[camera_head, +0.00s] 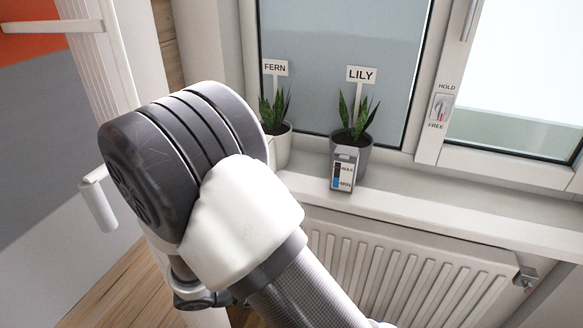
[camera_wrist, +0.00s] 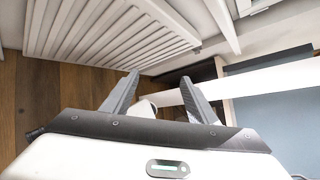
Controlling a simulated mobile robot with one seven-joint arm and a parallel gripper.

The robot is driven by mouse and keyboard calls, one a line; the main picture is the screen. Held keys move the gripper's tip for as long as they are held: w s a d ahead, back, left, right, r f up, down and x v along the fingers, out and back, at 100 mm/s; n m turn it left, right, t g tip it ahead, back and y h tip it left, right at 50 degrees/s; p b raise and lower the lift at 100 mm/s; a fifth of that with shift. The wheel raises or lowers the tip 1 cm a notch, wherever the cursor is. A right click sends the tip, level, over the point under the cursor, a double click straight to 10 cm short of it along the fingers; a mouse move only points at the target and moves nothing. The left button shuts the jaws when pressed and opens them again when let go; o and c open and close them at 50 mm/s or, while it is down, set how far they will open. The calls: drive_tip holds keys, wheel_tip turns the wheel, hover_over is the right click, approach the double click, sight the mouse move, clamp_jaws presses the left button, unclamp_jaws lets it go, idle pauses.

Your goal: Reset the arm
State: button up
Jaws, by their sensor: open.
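My arm fills the middle of the head view, bent, with a dark round joint in front of the window. My gripper is outside the head view. In the wrist view my gripper (camera_wrist: 160,98) is open, its two grey fingers spread apart with nothing held between them. Beyond the fingers are the wood floor (camera_wrist: 60,98) and a white radiator (camera_wrist: 105,35).
Two potted plants, labelled FERN (camera_head: 283,145) and LILY (camera_head: 354,150), stand on the windowsill (camera_head: 420,205). A small gauge box (camera_head: 343,172) stands before LILY. The radiator (camera_head: 400,265) is below. A HOLD/FREE switch (camera_head: 440,107) is on the window frame.

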drive_tip(key=s+d+r+m+t+y, duration=0.1)
drive_tip(key=s+d+r+m+y, duration=0.25)
drive_tip(key=r+m, duration=0.6)
drive_tip(key=s+d+r+m+y, duration=0.2)
drive_tip(key=d+r+m+y, duration=0.15)
drive_tip(key=r+m, duration=0.6)
drive_tip(key=s+d+r+m+t+y, duration=0.1)
drive_tip(key=s+d+r+m+y, duration=0.3)
drive_tip(key=m, duration=0.9)
wheel_tip(320, 180, up, 21)
drive_tip(key=w+a+p, duration=0.1)
drive_tip(key=p, duration=1.8)
drive_tip(key=shift+w+f+y, duration=0.2)
drive_tip(key=shift+w+y, duration=0.1)
drive_tip(key=shift+y, duration=0.1)
drive_tip(key=shift+a, duration=0.1)
